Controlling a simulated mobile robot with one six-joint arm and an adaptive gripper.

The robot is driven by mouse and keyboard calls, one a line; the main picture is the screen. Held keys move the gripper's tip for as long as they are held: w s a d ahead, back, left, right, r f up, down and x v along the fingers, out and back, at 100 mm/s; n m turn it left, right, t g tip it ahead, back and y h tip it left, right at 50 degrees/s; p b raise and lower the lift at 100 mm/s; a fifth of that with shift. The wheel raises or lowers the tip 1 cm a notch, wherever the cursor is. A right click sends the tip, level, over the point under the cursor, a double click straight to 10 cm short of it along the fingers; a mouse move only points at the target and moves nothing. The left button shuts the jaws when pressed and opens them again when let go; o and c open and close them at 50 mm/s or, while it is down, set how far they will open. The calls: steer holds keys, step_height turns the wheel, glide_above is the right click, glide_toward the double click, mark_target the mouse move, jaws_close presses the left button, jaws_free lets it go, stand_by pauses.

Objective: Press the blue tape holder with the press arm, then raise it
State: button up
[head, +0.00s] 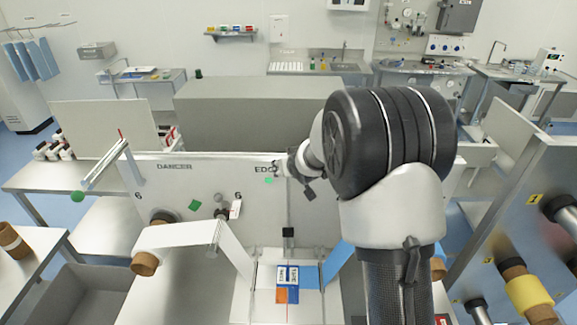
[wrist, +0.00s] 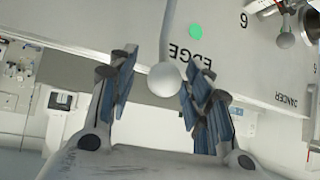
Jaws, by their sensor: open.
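A grey ball knob on a short stem (wrist: 165,80) shows between the fingers of my gripper (wrist: 158,78) in the wrist view; I cannot tell whether they touch it. The gripper is open. In the head view my gripper (head: 296,165) is at the white panel by the "EDGE" lettering, partly hidden behind my arm, and the knob cannot be made out there. A blue strip (head: 338,263) slopes down to the white plate at lower middle, beside my arm. I cannot tell for certain which part is the blue tape holder.
A white web (head: 190,236) runs over a brown roll (head: 144,263). A side panel with a yellow roll (head: 528,291) stands at right.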

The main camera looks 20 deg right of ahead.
steer(key=v, duration=1.2)
steer(key=s+a+f+g+b, duration=0.1)
steer(key=s+f+g+b, duration=0.1)
steer(key=s+f+b, duration=0.6)
steer(key=s+a+f+g+b, duration=0.2)
steer(key=s+f+b, duration=0.6)
steer(key=s, duration=0.7)
steer(key=s+a+f+g+b, duration=0.1)
steer(key=s+f+b, duration=0.7)
steer(key=s+b, duration=0.3)
steer(key=shift+s+a+g, duration=0.2)
steer(key=shift+s+g, duration=0.2)
steer(key=shift+s, duration=0.45)
